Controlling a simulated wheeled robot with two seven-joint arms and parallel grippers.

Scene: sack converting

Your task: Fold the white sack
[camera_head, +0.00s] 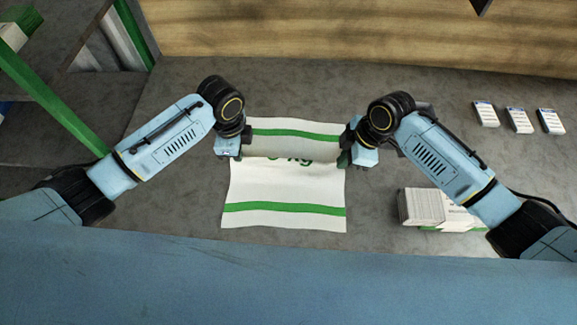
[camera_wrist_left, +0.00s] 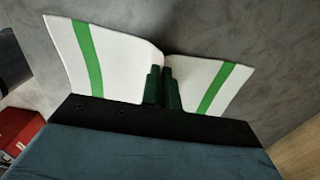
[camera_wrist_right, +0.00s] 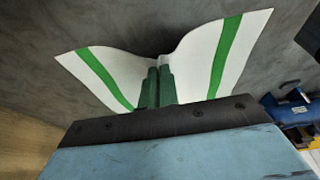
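The white sack (camera_head: 285,185) lies on the grey table, with a green stripe near its far end and another near its near end. A raised crease runs across it between the grippers, partly covering green print. My left gripper (camera_head: 241,155) is at the sack's left edge; its green fingers (camera_wrist_left: 163,85) are closed together on the raised fold. My right gripper (camera_head: 346,160) is at the right edge, its fingers (camera_wrist_right: 158,85) likewise closed on the fold. In both wrist views the sack slopes away on either side of the fingers.
A stack of flat white sacks or sheets (camera_head: 422,206) lies right of the sack, partly behind my right arm. Several small white packets (camera_head: 519,120) lie at the back right. A green-framed rack (camera_head: 55,105) stands at left. A wooden board (camera_head: 350,35) bounds the back.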

